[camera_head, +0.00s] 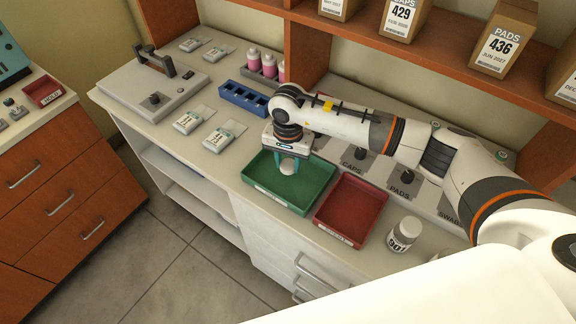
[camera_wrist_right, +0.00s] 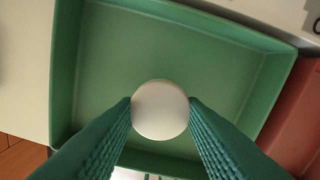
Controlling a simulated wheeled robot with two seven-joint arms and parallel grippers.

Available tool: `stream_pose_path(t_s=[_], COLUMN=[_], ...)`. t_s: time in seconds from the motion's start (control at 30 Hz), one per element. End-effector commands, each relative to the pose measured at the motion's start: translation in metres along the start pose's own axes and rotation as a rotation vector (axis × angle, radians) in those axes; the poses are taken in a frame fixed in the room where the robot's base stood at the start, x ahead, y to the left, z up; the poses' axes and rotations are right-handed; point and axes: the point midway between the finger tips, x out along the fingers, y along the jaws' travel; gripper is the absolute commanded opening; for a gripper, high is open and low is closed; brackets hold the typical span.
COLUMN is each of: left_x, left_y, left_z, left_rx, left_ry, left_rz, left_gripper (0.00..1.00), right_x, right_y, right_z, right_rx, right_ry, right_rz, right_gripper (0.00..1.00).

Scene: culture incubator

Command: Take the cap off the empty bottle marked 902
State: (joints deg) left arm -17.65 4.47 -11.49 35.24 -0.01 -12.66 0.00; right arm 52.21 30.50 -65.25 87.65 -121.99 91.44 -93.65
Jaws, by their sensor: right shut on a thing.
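My right gripper (camera_head: 287,160) points down over the green tray (camera_head: 318,204). Its teal fingers are shut on a round white cap, which shows between the fingertips in the right wrist view (camera_wrist_right: 160,109). The cap is above or inside the tray; I cannot tell if it touches the floor. No bottle body shows under it. A white bottle (camera_head: 403,235) stands upright on the counter right of the red tray; its label seems to read 901, and I see no bottle that clearly reads 902. My left gripper is not in view.
The red tray (camera_head: 352,208) is empty beside the green one. Left are a blue rack (camera_head: 243,98), pink bottles (camera_head: 253,60), packets and a grey device (camera_head: 153,88). A shelf with boxes overhangs the back.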

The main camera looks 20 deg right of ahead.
Motion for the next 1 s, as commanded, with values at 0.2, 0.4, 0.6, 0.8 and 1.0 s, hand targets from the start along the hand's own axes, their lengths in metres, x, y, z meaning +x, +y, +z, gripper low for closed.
stream_pose_path(t_s=[0.2, 0.4, 0.6, 0.8, 1.0], left_x=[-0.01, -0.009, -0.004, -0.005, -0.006], left_y=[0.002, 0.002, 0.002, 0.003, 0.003], left_z=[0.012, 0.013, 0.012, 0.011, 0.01], left_rx=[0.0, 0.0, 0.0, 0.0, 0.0], left_ry=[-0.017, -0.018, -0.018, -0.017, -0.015], left_rz=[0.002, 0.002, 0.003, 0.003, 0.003], left_gripper=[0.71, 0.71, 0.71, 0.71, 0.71], right_x=[0.029, 0.033, 0.037, 0.036, 0.035], right_y=[-0.001, -0.001, -0.001, -0.001, -0.001], right_z=[-0.001, 0.0, 0.0, -0.001, -0.001], right_rx=[-0.001, -0.002, -0.002, -0.002, -0.002], right_ry=[0.003, 0.0, 0.0, 0.001, 0.001], right_rz=[-0.003, -0.002, -0.002, -0.002, -0.002], right_gripper=[0.09, 0.09, 0.09, 0.58, 0.58])
